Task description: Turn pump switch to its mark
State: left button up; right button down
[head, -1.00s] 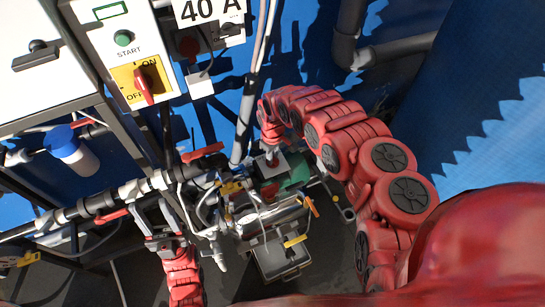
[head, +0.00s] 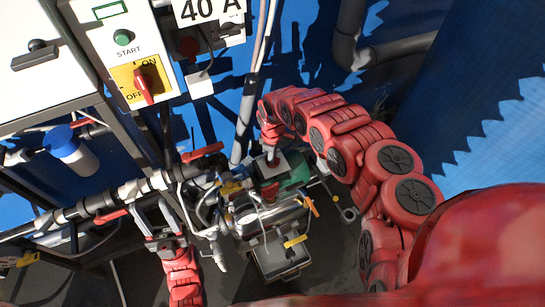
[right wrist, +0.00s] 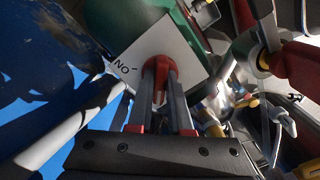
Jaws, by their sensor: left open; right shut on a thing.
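The pump switch is a red knob (right wrist: 158,66) on a pale square plate (right wrist: 172,38), fixed to the green pump (head: 297,172). My right gripper (right wrist: 159,82) is shut on the knob in the right wrist view. Black lettering and a short tick, which read as ON upside down, show on the plate to the left of the knob. In the head view, my right gripper (head: 271,153) reaches down to the plate (head: 268,168) and mostly hides the knob. The knob's exact angle to the mark is hard to tell. My left gripper (head: 156,212) is open, low at the left by the pipework.
A yellow panel with a red ON/OFF switch (head: 148,86) and a green START button (head: 123,37) are at the upper left. Grey pipe with red-handled valves (head: 112,215) runs across the left. A metal vessel (head: 275,220) and hoses crowd the space beside the pump.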

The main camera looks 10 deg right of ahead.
jog(key=shift+w, duration=0.1)
jog(key=c, duration=0.8)
grip_release()
jog(key=shift+c, duration=0.2)
notch_tip(320, 180, up, 17)
jog(key=p, duration=0.3)
jog(key=shift+r, duration=0.2)
